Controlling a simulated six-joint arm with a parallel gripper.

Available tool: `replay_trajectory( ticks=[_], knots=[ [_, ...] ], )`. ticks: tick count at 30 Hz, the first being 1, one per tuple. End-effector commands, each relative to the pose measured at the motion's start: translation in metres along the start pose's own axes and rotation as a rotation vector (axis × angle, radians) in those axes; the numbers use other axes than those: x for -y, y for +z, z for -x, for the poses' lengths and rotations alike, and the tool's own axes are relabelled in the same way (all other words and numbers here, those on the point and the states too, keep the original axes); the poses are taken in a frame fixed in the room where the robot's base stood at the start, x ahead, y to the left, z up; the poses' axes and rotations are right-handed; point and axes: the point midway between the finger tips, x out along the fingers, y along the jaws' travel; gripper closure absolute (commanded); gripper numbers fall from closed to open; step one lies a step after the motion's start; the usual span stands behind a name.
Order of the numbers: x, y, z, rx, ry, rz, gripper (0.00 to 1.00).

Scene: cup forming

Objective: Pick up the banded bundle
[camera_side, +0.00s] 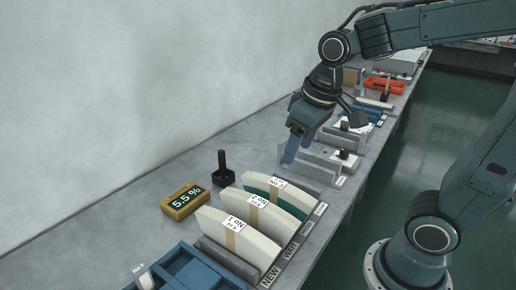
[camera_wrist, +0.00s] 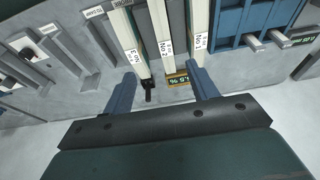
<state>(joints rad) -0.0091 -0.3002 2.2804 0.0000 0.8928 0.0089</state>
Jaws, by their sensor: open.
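The nearest bundle (camera_side: 245,240), the middle bundle (camera_side: 264,217) and the farthest bundle, No 3 (camera_side: 279,198), which shows dark green, are in the side view. My gripper (camera_side: 296,149) is open and empty, above the bench beyond bundle No 3. In the wrist view my gripper (camera_wrist: 163,92) has its fingers spread wide, with bundle No 3 (camera_wrist: 128,28), bundle No 2 (camera_wrist: 160,28) and bundle No 1 (camera_wrist: 199,22) beyond them.
A yellow meter (camera_side: 185,200) reading 5.5 % and a black upright-handled tool (camera_side: 222,168) stand left of the rack. A blue tray (camera_side: 190,272) is at the near end. Grey fixtures (camera_side: 325,160) stand on the bench beyond the bundles. The wall runs along the left.

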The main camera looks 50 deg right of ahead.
Motion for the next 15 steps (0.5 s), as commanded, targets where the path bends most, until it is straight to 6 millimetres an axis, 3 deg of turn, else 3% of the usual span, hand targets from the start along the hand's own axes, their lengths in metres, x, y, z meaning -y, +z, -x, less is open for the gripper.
replay_trajectory(
  ticks=[15],
  knots=[
    [0.003, -0.06, -0.081, 0.197, 0.001, 0.0, 0.42]
  ],
)
